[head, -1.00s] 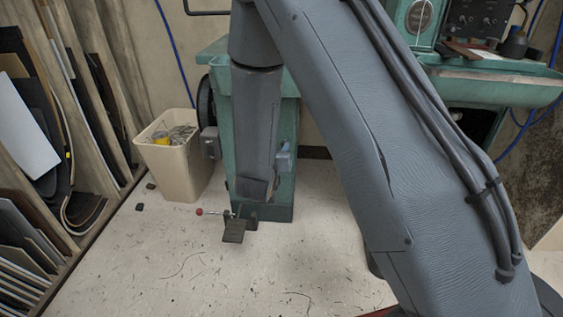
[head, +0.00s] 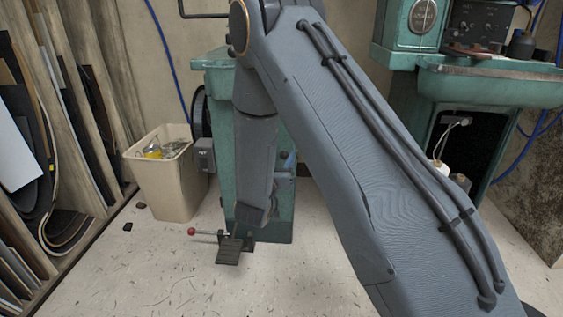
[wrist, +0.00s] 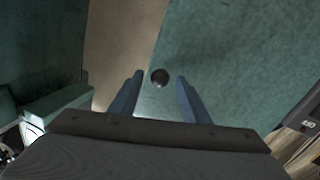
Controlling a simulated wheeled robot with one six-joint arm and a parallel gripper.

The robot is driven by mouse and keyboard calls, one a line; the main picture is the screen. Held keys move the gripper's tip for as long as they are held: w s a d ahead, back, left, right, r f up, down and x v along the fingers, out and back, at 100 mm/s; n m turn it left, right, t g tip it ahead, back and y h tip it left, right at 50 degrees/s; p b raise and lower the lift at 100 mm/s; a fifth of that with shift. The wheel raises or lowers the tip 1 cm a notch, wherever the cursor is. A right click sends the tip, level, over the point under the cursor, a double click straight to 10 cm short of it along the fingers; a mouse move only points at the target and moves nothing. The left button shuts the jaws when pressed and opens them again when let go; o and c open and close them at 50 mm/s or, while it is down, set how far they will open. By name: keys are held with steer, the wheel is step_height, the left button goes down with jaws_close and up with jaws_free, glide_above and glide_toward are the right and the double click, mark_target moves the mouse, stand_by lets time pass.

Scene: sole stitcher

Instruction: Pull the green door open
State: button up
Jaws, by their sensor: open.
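In the wrist view a broad green panel (wrist: 245,60), which looks like the green door, fills the upper right. A round black knob (wrist: 160,78) sits near its left edge. My gripper (wrist: 160,75) is open, with one blue-grey finger on each side of the knob in the picture. I cannot tell how far the knob is from the fingertips, and no contact shows. Whether the door is ajar is not clear. In the head view my arm covers part of the green machine (head: 222,125), and I cannot clearly make out the gripper or knob there.
A beige bin (head: 163,180) stands left of the machine. A foot pedal (head: 230,250) and a red-knobbed lever (head: 192,231) are low in front. Leather sheets lean in a rack (head: 85,120) at left. A second green machine (head: 490,85) stands at right. Pale floor lies open in front.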

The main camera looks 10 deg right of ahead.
steer(key=shift+w+d, duration=0.2)
steer(key=shift+w, duration=0.15)
jaws_close()
steer(key=shift+s, duration=0.15)
